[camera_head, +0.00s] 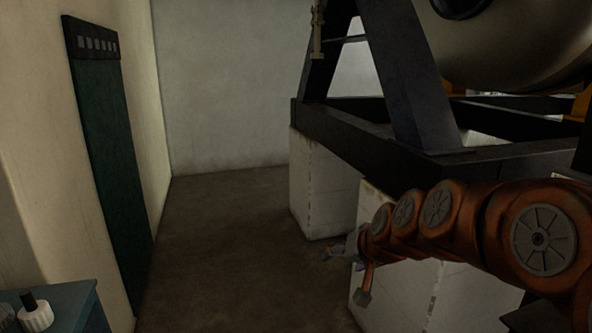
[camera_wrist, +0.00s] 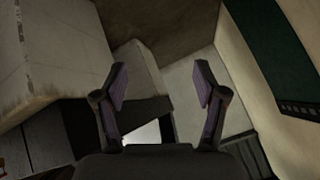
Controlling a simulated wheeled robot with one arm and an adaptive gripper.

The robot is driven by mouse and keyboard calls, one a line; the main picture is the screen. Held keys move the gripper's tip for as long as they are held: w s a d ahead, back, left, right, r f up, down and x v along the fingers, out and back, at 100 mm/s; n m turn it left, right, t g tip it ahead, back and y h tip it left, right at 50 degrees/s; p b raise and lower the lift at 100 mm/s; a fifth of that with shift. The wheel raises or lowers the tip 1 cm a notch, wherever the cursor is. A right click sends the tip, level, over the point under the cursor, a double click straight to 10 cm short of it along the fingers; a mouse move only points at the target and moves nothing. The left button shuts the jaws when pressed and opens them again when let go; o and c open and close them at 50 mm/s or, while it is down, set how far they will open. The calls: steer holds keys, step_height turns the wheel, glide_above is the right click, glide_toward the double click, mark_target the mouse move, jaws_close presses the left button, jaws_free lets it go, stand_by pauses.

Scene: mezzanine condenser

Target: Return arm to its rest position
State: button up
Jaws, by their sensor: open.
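My arm, orange with grey round joint covers, reaches in from the right side of the head view, in front of the machine's frame. My gripper (camera_head: 343,247) is small and dim at the arm's far end, over the floor beside a white block. In the wrist view my gripper (camera_wrist: 161,87) shows two dark fingers with purple pads, spread wide apart. It is open, and nothing is between the pads. Beyond it the wrist view shows floor, wall and white blocks at a tilt.
A black steel frame (camera_head: 405,160) carries a large rounded tank (camera_head: 520,50) and rests on white blocks (camera_head: 318,185). A green panel (camera_head: 108,150) is on the left wall. A blue-grey cabinet (camera_head: 75,305) holds a white knobbed item (camera_head: 36,314). Bare floor (camera_head: 225,240) lies between.

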steer(key=s+d+f+g+h, duration=0.1)
steer(key=s+d+f+g, duration=0.1)
steer(key=s, duration=1)
steer(key=s+d+f+n+g+h, duration=0.1)
steer(key=s+d+f+g, duration=0.2)
steer(key=s, duration=0.9)
steer(key=s+d+f+g+h+p, duration=0.1)
steer(key=s+d+f+g, duration=0.1)
steer(key=s, duration=1)
steer(key=f+g, duration=0.1)
steer(key=g, duration=0.1)
steer(key=shift+s+d+f+g, duration=0.25)
steer(key=shift+d+f+g, duration=0.05)
